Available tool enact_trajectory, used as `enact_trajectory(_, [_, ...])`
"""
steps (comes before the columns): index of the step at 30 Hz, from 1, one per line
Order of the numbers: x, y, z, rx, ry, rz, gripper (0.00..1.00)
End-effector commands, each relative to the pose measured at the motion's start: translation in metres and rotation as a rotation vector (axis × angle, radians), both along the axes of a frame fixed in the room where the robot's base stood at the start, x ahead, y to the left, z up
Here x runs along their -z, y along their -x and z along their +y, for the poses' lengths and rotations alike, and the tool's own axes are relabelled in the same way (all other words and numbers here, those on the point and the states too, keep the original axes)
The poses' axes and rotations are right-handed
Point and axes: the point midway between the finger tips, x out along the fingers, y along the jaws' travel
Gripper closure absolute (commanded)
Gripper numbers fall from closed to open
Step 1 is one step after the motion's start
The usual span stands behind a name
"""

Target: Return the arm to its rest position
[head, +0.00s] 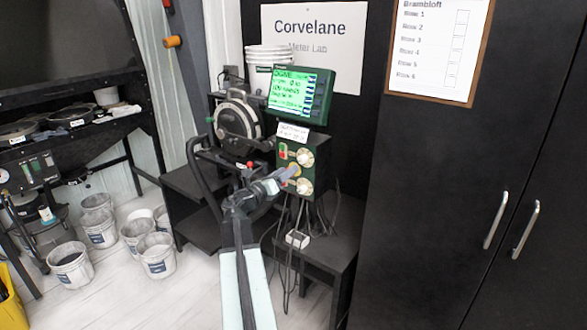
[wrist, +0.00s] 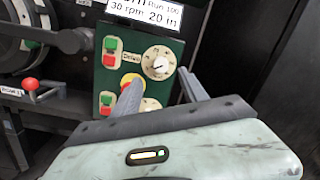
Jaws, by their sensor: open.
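My gripper (head: 280,180) is in front of the lower part of a dark green control box (head: 318,180), with my arm stretched out toward it. In the wrist view, the two grey fingers of my gripper (wrist: 162,88) are spread apart with nothing seen between them except the box face behind. The left finger overlaps a yellow and red part (wrist: 129,82) on the box. I cannot tell whether it touches. The box carries red and green buttons (wrist: 109,53) and a white upper dial (wrist: 158,63). A lower dial (wrist: 150,104) is partly hidden by my gripper.
A lit green screen (head: 297,92) stands above the box. A round black seed meter (head: 238,122) and a red-knobbed lever (wrist: 31,84) are to the left. Cables hang below the box. Tall black cabinets (head: 450,170) stand at right. Several buckets (head: 70,263) are on the floor at left.

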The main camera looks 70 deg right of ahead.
Motion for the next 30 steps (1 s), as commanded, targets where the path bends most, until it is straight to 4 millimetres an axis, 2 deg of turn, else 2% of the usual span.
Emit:
enact_trajectory(14, [0.0,-0.001,0.003,0.001,0.0,0.0,0.49])
enact_trajectory(17, [-0.003,-0.016,0.01,-0.02,0.0,0.0,0.49])
enact_trajectory(20, [-0.011,-0.066,0.032,-0.091,0.0,-0.001,0.49])
enact_trajectory(23, [-0.022,-0.138,0.077,-0.202,-0.002,-0.001,0.49])
enact_trajectory(24, [-0.024,-0.167,0.099,-0.25,-0.011,-0.011,0.49])
enact_trajectory(26, [-0.022,-0.207,0.135,-0.319,-0.042,-0.043,0.49])
enact_trajectory(27, [-0.018,-0.231,0.162,-0.361,-0.073,-0.072,0.49])
enact_trajectory(29, [-0.01,-0.262,0.204,-0.415,-0.132,-0.145,0.49])
enact_trajectory(30, [-0.002,-0.28,0.234,-0.444,-0.181,-0.213,0.49])
